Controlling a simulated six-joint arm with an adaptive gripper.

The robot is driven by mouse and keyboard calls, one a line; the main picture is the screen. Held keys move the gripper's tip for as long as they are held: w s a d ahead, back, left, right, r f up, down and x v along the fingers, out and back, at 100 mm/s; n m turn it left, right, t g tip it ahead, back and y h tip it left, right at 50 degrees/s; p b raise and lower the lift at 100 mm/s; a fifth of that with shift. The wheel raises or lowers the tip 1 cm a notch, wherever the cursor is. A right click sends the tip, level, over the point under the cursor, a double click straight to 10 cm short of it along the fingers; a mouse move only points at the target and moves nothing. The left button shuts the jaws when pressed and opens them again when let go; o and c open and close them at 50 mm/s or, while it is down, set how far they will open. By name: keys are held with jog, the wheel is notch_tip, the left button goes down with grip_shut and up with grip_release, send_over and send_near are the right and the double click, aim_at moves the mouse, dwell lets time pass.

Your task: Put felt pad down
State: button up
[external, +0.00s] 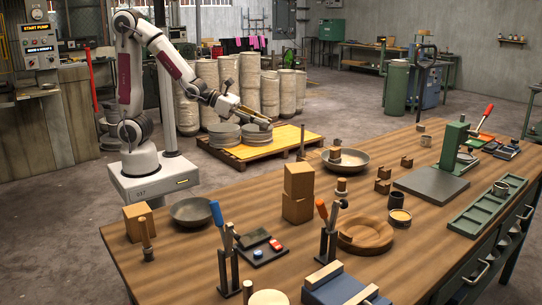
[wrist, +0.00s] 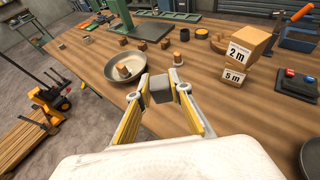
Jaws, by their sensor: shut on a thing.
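My gripper (wrist: 163,91) has yellow-lined fingers, shut on a small dark grey block, which looks like the felt pad (wrist: 164,92). It holds the pad over the wooden table (wrist: 215,115), apart from its surface. In the external view my gripper (external: 262,121) is raised, in front of the stacked discs in the picture; the pad is too small to make out there. A grey metal bowl (wrist: 135,82) with a wooden block (wrist: 123,71) inside stands beyond the fingers to the left. The same bowl shows in the external view (external: 356,160).
A small wooden-topped piece (wrist: 178,60) stands right of the bowl. Stacked boxes (external: 298,193) rise mid-table. Bare wood lies between the gripper and the boxes.

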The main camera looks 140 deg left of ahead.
jog(key=w+a+f, duration=0.3)
jog(key=w+a, duration=0.1)
jog(key=a, duration=0.4)
jog(key=w+a+f, duration=0.3)
jog(key=w+a, duration=0.2)
jog(key=a, duration=0.3)
jog(key=w+a+f, duration=0.3)
jog(key=w+a, duration=0.1)
jog(key=a, duration=0.4)
jog(key=shift+w+f, duration=0.25)
jog(key=shift+w, duration=0.1)
jog(key=w+a+r, duration=0.4)
jog(key=a, duration=0.3)
jog(key=shift+w+a+r+n+g+y, duration=0.2)
jog(key=shift+w+n+g+y, duration=0.1)
jog(key=shift+n+g, duration=0.1)
jog(key=shift+s+f, duration=0.1)
jog(key=shift+f, duration=3.05)
jog(key=shift+f, duration=1.85)
jog(key=shift+f, duration=0.65)
